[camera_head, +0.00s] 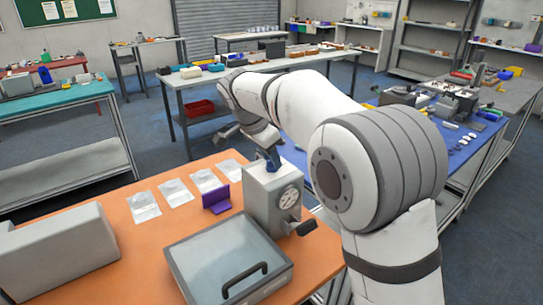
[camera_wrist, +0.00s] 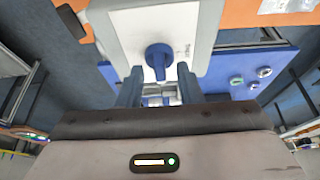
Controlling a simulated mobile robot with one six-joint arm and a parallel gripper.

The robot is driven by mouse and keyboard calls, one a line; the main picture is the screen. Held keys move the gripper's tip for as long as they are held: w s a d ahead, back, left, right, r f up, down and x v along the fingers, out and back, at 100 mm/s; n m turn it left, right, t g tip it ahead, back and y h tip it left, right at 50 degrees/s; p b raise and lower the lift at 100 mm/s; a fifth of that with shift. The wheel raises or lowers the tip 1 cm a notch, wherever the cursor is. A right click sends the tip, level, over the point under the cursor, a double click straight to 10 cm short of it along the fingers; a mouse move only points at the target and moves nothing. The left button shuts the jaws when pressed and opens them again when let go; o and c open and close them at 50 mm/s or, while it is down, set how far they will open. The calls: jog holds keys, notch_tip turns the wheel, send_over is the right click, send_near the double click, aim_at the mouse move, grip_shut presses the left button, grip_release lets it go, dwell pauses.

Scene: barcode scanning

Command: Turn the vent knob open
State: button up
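The vent knob (camera_wrist: 158,57) is a round blue knob with a bar-shaped grip, on top of a light grey box. In the head view the knob (camera_head: 272,163) sits on the grey box (camera_head: 265,195), which has a round gauge (camera_head: 288,197) on its side. My gripper (camera_wrist: 160,73) is open, with one finger on each side of the knob's bar in the wrist view. Gaps show between the fingers and the bar. In the head view my gripper (camera_head: 263,139) is just above the knob; its fingertips are hard to make out.
A glass-lidded chamber (camera_head: 220,255) with a black handle stands in front of the box. Several clear packets (camera_head: 175,192) and a purple holder (camera_head: 217,199) lie on the orange table (camera_head: 115,210). A grey machine (camera_head: 60,255) stands at left. A black lever (camera_head: 307,227) sticks out beside the gauge.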

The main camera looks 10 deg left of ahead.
jog(key=v, duration=0.7)
jog(key=shift+r, duration=0.4)
jog(key=shift+s+a, duration=0.1)
jog(key=s+d+f+n+y, duration=0.1)
jog(key=s+d, duration=0.2)
jog(key=d, duration=0.4)
jog(key=s+d+f+n+g, duration=0.1)
jog(key=s+d+n, duration=0.1)
jog(key=d, duration=0.4)
jog(key=s+d+f+n+y, duration=0.1)
jog(key=s+d, duration=0.2)
jog(key=d, duration=0.4)
jog(key=s+d+f+n, duration=0.2)
jog(key=s+d+f, duration=0.3)
jog(key=s, duration=0.3)
jog(key=s+d+f+n+y, duration=0.1)
jog(key=s+d+f+n, duration=0.1)
jog(key=s+d+f, duration=0.4)
jog(key=s, duration=0.2)
jog(key=shift+s+n+t, duration=0.3)
jog(key=shift+s, duration=0.1)
